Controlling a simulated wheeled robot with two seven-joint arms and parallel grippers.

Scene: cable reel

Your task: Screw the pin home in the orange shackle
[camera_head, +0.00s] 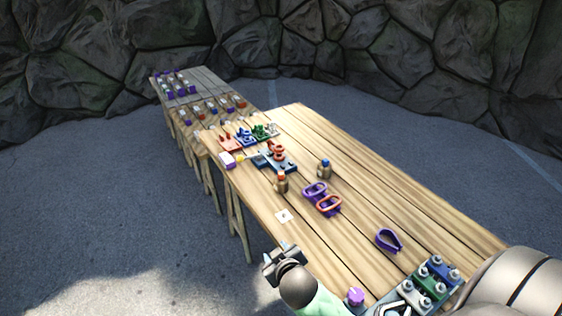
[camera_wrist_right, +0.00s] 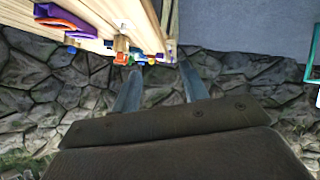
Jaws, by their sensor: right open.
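The orange shackle (camera_head: 328,206) lies on the long wooden table, close beside a purple shackle (camera_head: 314,190). Both also show at the upper left of the right wrist view, where the orange one (camera_wrist_right: 70,22) is partly cut off. I cannot make out its pin or how far it is in. My right gripper (camera_head: 284,250) is open and empty, at the table's near left edge and away from the shackle. Its two fingers (camera_wrist_right: 160,78) stand apart with nothing between them in the wrist view. My left gripper is not in view.
A purple teardrop-shaped loop (camera_head: 389,240) lies to the right. A block with several posts (camera_head: 432,282) and a purple knob (camera_head: 355,296) are at the near end. Small bottles (camera_head: 281,183) and coloured fittings (camera_head: 262,131) stand farther back.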

